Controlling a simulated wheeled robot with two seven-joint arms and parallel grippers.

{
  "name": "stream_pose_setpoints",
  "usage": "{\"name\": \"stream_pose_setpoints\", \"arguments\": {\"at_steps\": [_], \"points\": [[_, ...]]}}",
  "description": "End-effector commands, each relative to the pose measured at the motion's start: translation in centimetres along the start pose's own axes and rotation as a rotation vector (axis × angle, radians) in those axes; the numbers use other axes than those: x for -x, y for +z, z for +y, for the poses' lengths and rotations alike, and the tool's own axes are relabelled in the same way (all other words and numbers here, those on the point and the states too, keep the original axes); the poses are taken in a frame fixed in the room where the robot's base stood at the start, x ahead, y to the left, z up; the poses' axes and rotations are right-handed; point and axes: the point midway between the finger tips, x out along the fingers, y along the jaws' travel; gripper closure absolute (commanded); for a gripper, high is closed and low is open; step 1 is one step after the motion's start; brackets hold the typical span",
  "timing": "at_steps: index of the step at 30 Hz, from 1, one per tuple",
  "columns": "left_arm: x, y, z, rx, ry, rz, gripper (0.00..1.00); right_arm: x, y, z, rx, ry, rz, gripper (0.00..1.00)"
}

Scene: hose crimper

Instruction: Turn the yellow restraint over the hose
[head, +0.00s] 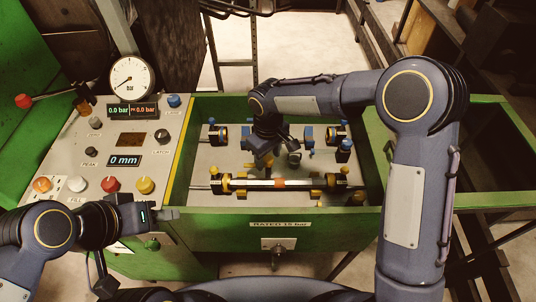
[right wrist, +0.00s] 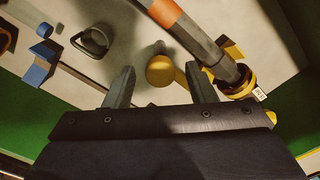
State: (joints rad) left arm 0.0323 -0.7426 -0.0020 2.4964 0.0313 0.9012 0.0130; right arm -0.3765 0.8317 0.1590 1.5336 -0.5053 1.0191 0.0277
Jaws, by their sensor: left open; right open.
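The hose (head: 257,184) lies left to right across the front of the green tray, with an orange band near its middle and yellow-and-black fittings at its ends. In the right wrist view the hose (right wrist: 200,42) runs diagonally beside a round yellow knob, which looks like part of the yellow restraint (right wrist: 161,72). My right gripper (right wrist: 158,82) is open, and the knob shows between its fingertips; I cannot tell their distance in depth. In the head view my right gripper (head: 265,155) is over the tray, behind the hose. My left gripper (head: 168,214) is open and empty, by the tray's front left corner.
A control panel (head: 128,140) with a gauge, displays and coloured knobs stands left of the tray. Blue-topped fittings (head: 343,146) stand along the tray's back. The green tray's front wall (head: 235,233) rises in front of the hose.

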Motion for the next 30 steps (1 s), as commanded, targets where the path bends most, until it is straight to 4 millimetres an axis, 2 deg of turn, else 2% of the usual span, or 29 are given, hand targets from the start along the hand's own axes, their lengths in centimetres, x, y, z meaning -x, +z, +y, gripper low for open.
{"name": "stream_pose_setpoints", "arguments": {"at_steps": [8, 18, 20, 30], "points": [[0.01, 0.0, 0.0, 0.0, 0.0, 0.0, 0.57, -0.22, 0.01, 0.01, -0.001, 0.0, 0.0, 0.5], [0.01, 0.0, 0.0, 0.0, 0.0, 0.0, 0.57, -0.19, 0.0, 0.01, -0.001, 0.0, 0.001, 0.94], [0.01, 0.0, 0.0, 0.0, 0.0, 0.0, 0.57, -0.18, 0.0, 0.02, -0.001, 0.0, 0.001, 1.0], [-0.09, 0.04, -0.04, 0.0, 0.0, 0.0, 0.57, -0.18, 0.76, 0.79, 0.0, 0.0, 0.001, 1.0]]}}
